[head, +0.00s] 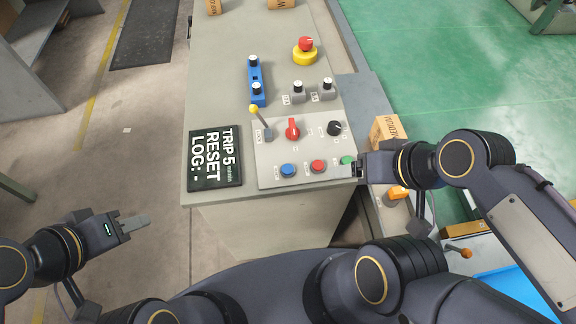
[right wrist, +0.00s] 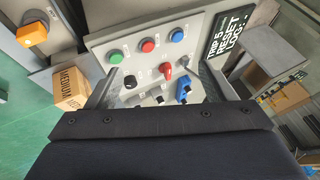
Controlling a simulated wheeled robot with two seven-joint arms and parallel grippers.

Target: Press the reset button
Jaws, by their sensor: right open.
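A grey control panel (head: 262,176) lies on the console top. Its near row holds a blue button (head: 288,170), a red button (head: 317,166) and a green button (head: 347,161); their small labels are not readable. In the right wrist view the green (right wrist: 115,57), red (right wrist: 148,46) and blue (right wrist: 176,35) buttons all show. A black sign (head: 215,158) left of the panel reads "TRIP 5 RESET LOG: -". My right gripper (head: 356,170) is open and empty beside the green button, at the panel's right edge. My left gripper (head: 138,222) is left of the console, away from everything; its finger gap is not clear.
The panel also carries a red selector (head: 292,130), a black knob (head: 334,128) and a yellow-tipped lever (head: 255,112). Behind it stand a blue two-knob block (head: 257,82) and a red mushroom button (head: 305,45). A cardboard box (head: 386,132) and an orange switch (head: 398,192) are at right.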

